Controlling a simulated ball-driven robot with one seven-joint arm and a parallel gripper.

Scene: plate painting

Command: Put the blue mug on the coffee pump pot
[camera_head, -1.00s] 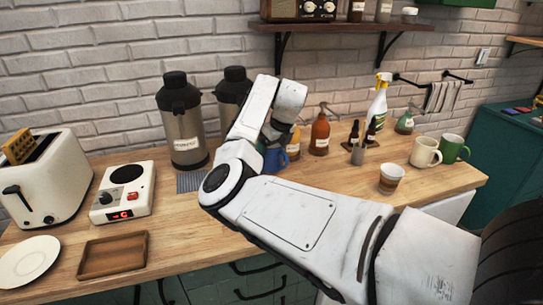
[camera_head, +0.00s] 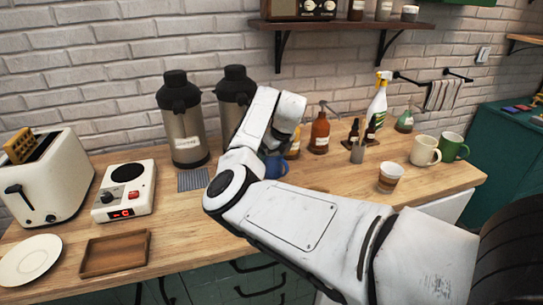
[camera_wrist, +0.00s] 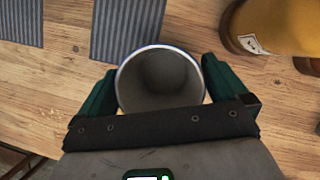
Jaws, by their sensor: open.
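The blue mug (camera_head: 277,168) is partly hidden behind my arm in the head view, on or just above the wooden counter. In the wrist view I look down into the mug (camera_wrist: 160,82), which has a grey inside and a blue rim. My gripper (camera_wrist: 161,84) is open, with one green finger on each side of the mug; I cannot tell if they touch it. The head view hides the fingers. A steel coffee pump pot (camera_head: 184,130) with a black top and label stands to the left. A second pump pot (camera_head: 234,100) stands behind my arm.
A grey ridged mat (camera_head: 193,180) lies before the labelled pot; two mats show in the wrist view. Amber bottles (camera_head: 319,135) stand right of the mug. A toaster (camera_head: 50,175), hot plate (camera_head: 122,190) and wooden tray (camera_head: 115,252) are left. Other cups (camera_head: 391,177) are right.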

